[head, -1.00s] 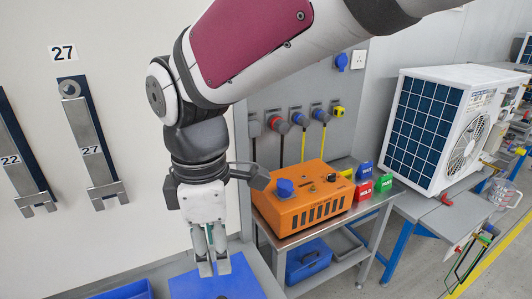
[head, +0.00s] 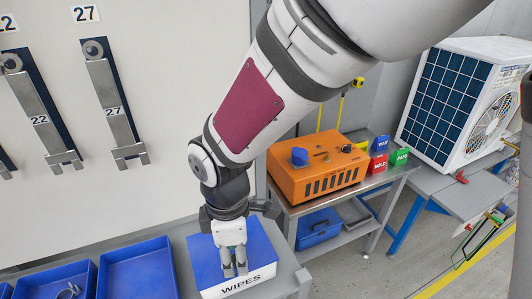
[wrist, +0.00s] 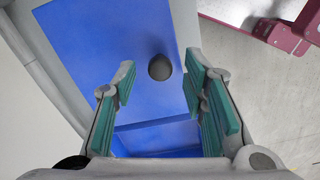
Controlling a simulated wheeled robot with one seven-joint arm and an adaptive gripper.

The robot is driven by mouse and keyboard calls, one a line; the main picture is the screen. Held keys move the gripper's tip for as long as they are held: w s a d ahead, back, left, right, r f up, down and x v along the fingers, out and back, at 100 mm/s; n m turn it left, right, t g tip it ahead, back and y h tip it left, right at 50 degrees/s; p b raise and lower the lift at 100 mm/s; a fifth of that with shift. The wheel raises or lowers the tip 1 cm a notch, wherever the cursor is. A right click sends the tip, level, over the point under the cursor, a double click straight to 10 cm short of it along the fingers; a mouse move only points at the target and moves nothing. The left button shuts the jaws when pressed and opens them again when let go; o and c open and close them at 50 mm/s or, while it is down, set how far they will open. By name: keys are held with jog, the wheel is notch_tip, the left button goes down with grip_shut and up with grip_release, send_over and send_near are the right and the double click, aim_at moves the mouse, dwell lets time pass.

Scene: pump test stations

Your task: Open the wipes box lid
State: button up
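The wipes box (head: 239,283) stands on the grey bench, with a blue lid and a white front marked WIPES. My gripper (head: 235,271) is over the lid near its front edge, pointing down. In the wrist view the blue lid (wrist: 85,45) fills much of the picture, with a dark rounded knob (wrist: 160,67) on it. My gripper (wrist: 160,88) is open there, its green-padded fingers on either side of the knob's line and apart from it. The knob is hidden in the head view. I cannot tell the height of the fingertips above the lid.
Blue trays (head: 137,268) stand left of the box. An orange unit (head: 318,180) sits on a metal cart at right, with blue, red and green blocks (head: 379,163) beside it. Hanging tools (head: 113,100) line the wall behind.

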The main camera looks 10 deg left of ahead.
jog(key=shift+f, duration=0.2)
grip_shut()
jog(key=shift+r, duration=0.1)
